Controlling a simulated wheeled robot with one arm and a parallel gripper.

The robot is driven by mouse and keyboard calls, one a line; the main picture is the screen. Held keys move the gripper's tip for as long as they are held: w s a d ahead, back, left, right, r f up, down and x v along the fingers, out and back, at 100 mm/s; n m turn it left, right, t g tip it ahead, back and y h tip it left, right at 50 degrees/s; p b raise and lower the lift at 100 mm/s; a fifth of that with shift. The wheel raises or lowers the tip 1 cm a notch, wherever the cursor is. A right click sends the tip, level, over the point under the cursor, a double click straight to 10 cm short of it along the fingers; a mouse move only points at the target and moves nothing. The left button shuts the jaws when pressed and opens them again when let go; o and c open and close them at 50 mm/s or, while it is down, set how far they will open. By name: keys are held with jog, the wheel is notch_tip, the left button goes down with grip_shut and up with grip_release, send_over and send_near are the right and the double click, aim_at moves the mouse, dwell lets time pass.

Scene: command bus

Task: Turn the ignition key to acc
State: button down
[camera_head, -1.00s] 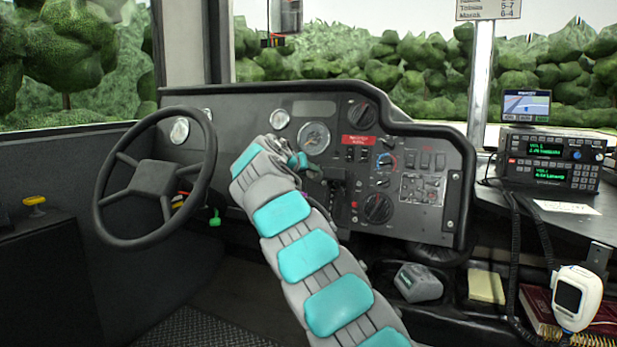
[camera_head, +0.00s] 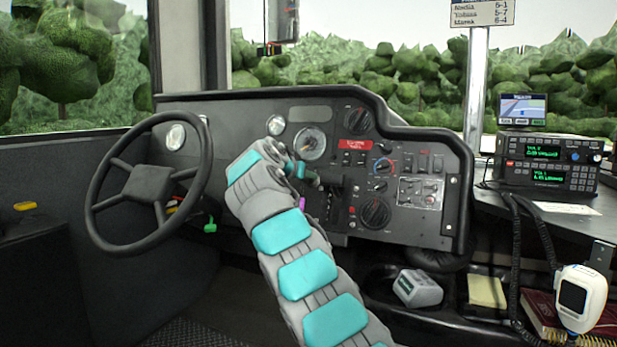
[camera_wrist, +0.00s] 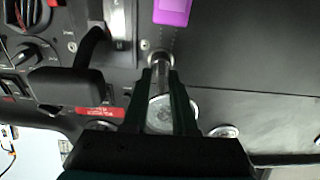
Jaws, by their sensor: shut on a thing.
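The ignition key (camera_wrist: 162,64) shows in the wrist view as a small metal piece in the dark dashboard panel. A purple tag (camera_wrist: 172,12) hangs beside it; the tag also shows in the head view (camera_head: 301,203), just right of my arm. My gripper (camera_wrist: 161,80) has its two dark fingers closed around the key's outer end. In the head view my gripper (camera_head: 312,178) is at the dashboard, right of the steering wheel, and my wrist largely hides the key. The key's position marks cannot be read.
The steering wheel (camera_head: 150,180) is left of my arm. A black lever (camera_wrist: 72,88) sits close beside my fingers in the wrist view. Dashboard knobs (camera_head: 375,212) and switches lie to the right. A radio (camera_head: 547,163) stands on the right-hand shelf.

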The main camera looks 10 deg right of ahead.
jog(key=c, duration=1)
grip_release()
jog(key=shift+o, duration=0.2)
jog(key=shift+a, duration=0.1)
jog(key=b+v, duration=0.1)
jog(key=v, duration=0.6)
jog(key=shift+s+a+b, duration=0.15)
jog(key=shift+s+b, duration=0.15)
jog(key=shift+r, duration=0.15)
